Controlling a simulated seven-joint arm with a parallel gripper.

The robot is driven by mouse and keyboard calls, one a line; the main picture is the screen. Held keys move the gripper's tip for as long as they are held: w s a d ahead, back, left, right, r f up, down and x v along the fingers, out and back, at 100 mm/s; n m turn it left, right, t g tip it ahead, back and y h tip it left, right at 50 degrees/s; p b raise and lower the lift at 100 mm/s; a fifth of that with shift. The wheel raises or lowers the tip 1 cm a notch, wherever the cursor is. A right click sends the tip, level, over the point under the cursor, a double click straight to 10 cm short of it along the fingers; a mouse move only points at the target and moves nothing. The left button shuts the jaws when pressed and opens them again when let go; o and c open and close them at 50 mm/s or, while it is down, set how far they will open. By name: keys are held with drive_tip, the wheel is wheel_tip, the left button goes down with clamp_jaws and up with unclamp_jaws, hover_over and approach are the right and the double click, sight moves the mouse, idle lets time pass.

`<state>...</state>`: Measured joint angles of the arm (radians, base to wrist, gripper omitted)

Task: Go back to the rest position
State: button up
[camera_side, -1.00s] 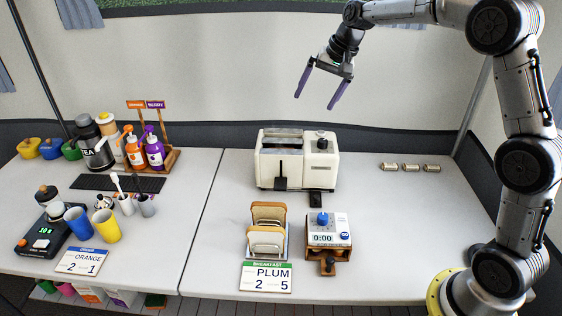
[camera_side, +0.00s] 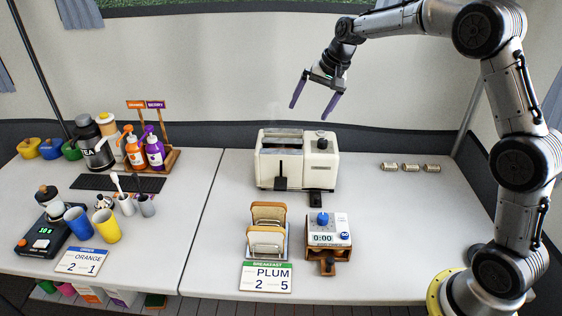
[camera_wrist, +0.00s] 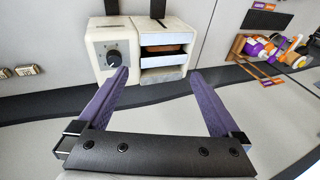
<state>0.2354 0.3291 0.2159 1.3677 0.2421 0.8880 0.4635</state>
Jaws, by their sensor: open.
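My gripper (camera_side: 314,102) is open and empty in the air, above and a little behind the toaster in the side view. Its two purple fingers are spread apart. They also show in the wrist view (camera_wrist: 160,85), with nothing between them. The cream toaster (camera_side: 297,160) stands on the table below and touches neither finger. In the wrist view the toaster (camera_wrist: 106,45) lies beyond the fingertips, with something brown in its slot. Faint steam seems to rise above it in the side view.
A toast rack (camera_side: 267,232) with bread and a timer (camera_side: 327,228) stand in front of the toaster. A breakfast card (camera_side: 266,277) reads PLUM 2 5. Pump bottles (camera_side: 154,150) stand at left. Small cans (camera_side: 410,167) lie at right. The air around my gripper is clear.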

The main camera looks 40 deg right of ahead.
drive_tip(key=shift+r, duration=0.1)
drive_tip(key=s+a+r+n+t, duration=0.1)
drive_tip(key=s+a+r, duration=0.1)
drive_tip(key=s+r, duration=0.45)
drive_tip(key=s+a+r, duration=0.2)
drive_tip(key=s+r, duration=0.1)
drive_tip(key=r, duration=0.6)
drive_tip(key=s+a+r+n, duration=0.15)
drive_tip(key=s+a, duration=0.25)
drive_tip(key=s, duration=0.7)
drive_tip(key=s+f+n+h, duration=0.1)
drive_tip(key=s+f+n, duration=0.6)
drive_tip(key=s+f, duration=0.7)
drive_tip(key=shift+s+a+f, duration=0.25)
drive_tip(key=shift+s+a, duration=0.05)
drive_tip(key=shift+s, duration=0.95)
